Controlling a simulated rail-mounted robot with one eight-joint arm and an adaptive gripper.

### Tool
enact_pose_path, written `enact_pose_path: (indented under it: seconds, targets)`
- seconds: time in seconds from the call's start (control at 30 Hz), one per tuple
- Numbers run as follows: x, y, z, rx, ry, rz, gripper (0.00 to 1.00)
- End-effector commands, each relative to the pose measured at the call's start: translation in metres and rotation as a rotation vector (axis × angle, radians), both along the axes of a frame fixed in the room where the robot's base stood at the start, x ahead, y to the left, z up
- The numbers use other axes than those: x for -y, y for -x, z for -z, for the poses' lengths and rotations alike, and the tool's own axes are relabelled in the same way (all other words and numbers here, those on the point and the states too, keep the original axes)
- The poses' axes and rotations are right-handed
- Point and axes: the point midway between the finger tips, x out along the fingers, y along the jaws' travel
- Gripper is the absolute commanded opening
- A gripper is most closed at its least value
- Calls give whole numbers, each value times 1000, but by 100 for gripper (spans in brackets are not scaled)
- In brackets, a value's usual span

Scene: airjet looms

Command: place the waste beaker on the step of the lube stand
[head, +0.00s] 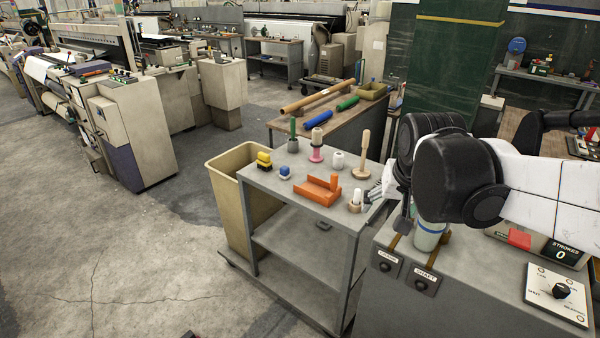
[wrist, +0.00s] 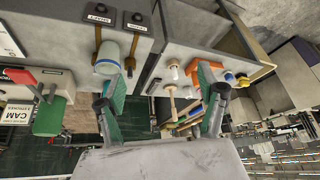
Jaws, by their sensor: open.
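A pale beaker with a blue band (head: 430,236) stands upright on a grey cabinet-like stand (head: 375,300) with CRANK and SHAFT plates. My arm hides its top in the head view. In the wrist view the beaker (wrist: 107,58) is just left of my left-hand finger, outside the jaws; I cannot tell whether they touch. My gripper (wrist: 176,75) is open, with green-padded fingers spread and nothing held between them. In the head view my gripper (head: 388,205) is over the gap between the cart and the stand. I cannot make out the step clearly.
A grey cart (head: 280,188) beside the stand holds an orange tray (head: 318,190), spools and small blocks. A beige bin (head: 228,190) stands left of it. A STROKES counter (head: 562,252) and a knob panel (head: 556,294) are at the right. Floor at left is clear.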

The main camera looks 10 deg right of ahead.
Motion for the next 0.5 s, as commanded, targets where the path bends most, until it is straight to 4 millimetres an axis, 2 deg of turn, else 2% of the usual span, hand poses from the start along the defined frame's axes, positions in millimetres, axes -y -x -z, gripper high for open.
enact_pose_path:
  seconds: [0.1, 0.3, 0.5]
  targets:
    - [-30, 26, -3, 32, 14, -85, 71]
    - [-70, 65, -2, 88, 35, -221, 71]
    - [-94, 92, 5, 133, 53, -319, 71]
